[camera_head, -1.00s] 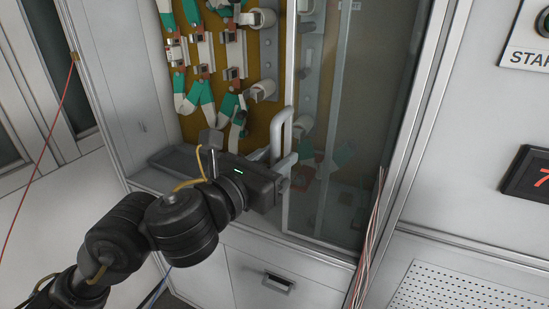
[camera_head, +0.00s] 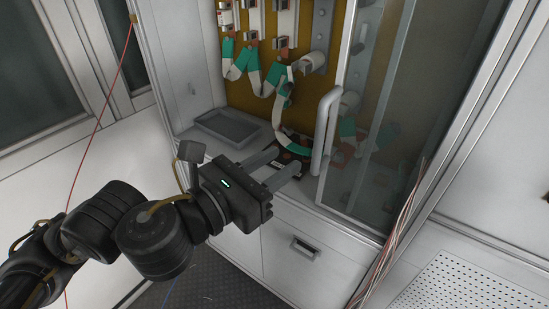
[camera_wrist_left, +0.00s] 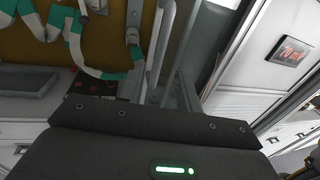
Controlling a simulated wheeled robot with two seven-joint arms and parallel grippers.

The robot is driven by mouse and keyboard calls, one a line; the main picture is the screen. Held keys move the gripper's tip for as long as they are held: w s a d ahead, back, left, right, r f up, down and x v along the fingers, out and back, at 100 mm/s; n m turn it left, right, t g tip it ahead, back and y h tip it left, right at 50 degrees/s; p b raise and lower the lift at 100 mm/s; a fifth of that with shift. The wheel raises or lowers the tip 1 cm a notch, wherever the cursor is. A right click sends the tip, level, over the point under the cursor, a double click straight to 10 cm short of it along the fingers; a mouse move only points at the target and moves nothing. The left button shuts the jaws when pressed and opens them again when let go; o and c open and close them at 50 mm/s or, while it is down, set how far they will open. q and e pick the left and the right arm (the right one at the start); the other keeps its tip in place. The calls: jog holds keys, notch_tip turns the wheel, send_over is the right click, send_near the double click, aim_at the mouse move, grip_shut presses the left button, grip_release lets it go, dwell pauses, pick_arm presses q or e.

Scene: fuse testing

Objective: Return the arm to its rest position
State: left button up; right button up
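My left arm (camera_head: 155,238) comes in from the lower left of the head view, in front of the open cabinet. Its gripper (camera_head: 286,159) points right and slightly up, with two grey fingers apart and nothing visible between them. The fingertips are beside the lower end of the white door handle (camera_head: 325,130), to its left. I cannot tell the exact gap. In the left wrist view the dark gripper body (camera_wrist_left: 140,140) fills the bottom, and the handle (camera_wrist_left: 160,45) rises beyond it. My right gripper is in neither view.
The cabinet's glass door (camera_head: 440,80) stands to the right of the handle. Inside are a grey tray (camera_head: 228,126), green-and-white straps (camera_head: 262,78) and a dark item with red parts, partly hidden behind the fingers. Loose wires (camera_head: 398,215) hang at right. Dark floor shows below the arm.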

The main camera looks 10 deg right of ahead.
pick_arm(q)
jog(key=w+a+f+n+t+y, duration=0.1)
jog(key=w+a+f+n+y, duration=0.15)
jog(key=a+f+n, duration=0.6)
jog(key=w+a+f+n+t+y, duration=0.15)
jog(key=f+n+y, duration=0.25)
jog(key=n, duration=0.9)
jog(key=s+a+f+n+g+y, duration=0.2)
jog(key=a+f+n, duration=0.3)
jog(key=f+n, duration=0.15)
jog(key=s+a+f+n+g+y, duration=0.1)
jog(key=a+f+n+y, duration=0.25)
jog(key=f+n, duration=0.35)
jog(key=s+a+f+n+g+y, duration=0.1)
jog(key=s+a+f+n+g, duration=0.2)
jog(key=s+a+f+n, duration=0.4)
jog(key=s+a+f+n+g+y, duration=0.25)
jog(key=s+a+f, duration=0.25)
jog(key=s+f, duration=0.4)
notch_tip(320, 180, down, 23)
jog(key=s+g, duration=0.2)
jog(key=s+a+f+g, duration=0.1)
jog(key=s+a+f, duration=0.1)
jog(key=s+f, duration=1.5)
jog(key=shift+a+f+h, duration=0.35)
jog(key=shift+f, duration=0.15)
